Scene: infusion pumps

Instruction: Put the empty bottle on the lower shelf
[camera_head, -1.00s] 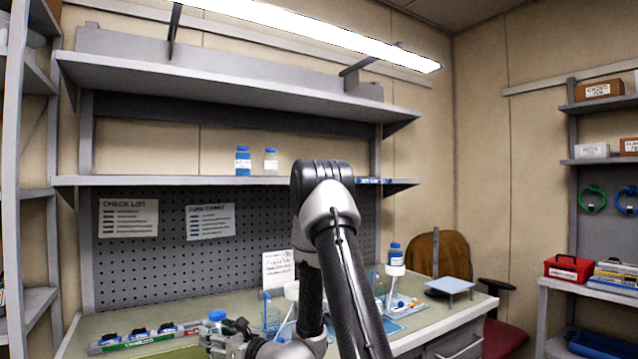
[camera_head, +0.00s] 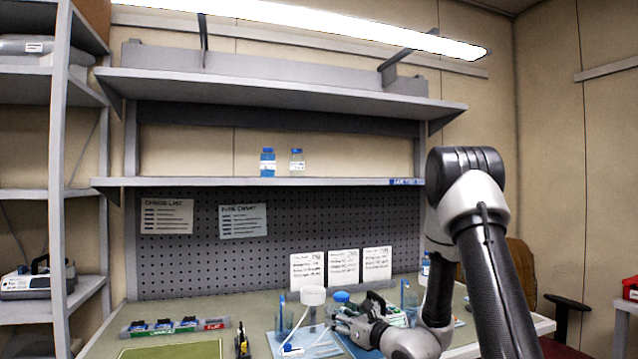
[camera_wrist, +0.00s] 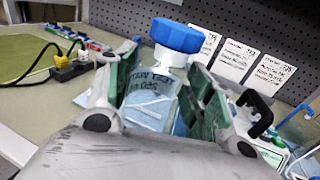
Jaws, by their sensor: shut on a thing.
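My gripper (camera_head: 345,312) is shut on a clear bottle with a blue cap (camera_wrist: 153,97), low over the bench. The wrist view shows the bottle between the green-padded fingers (camera_wrist: 160,90), its cap above them and its label facing me. It looks clear, without visible liquid. In the head view the blue cap (camera_head: 341,296) shows and my gripper hides most of the body. The lower shelf (camera_head: 200,183) runs along the wall well above my gripper. A blue-filled bottle (camera_head: 267,163) and a clear blue-capped bottle (camera_head: 297,161) stand on it.
The upper shelf (camera_head: 270,88) overhangs the lower one. The lower shelf is bare left of its bottles and to their right up to a small blue item (camera_head: 405,182). The bench holds a white funnel-like cup (camera_head: 312,296), a green mat (camera_head: 170,350) and a clip tray (camera_head: 175,327).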

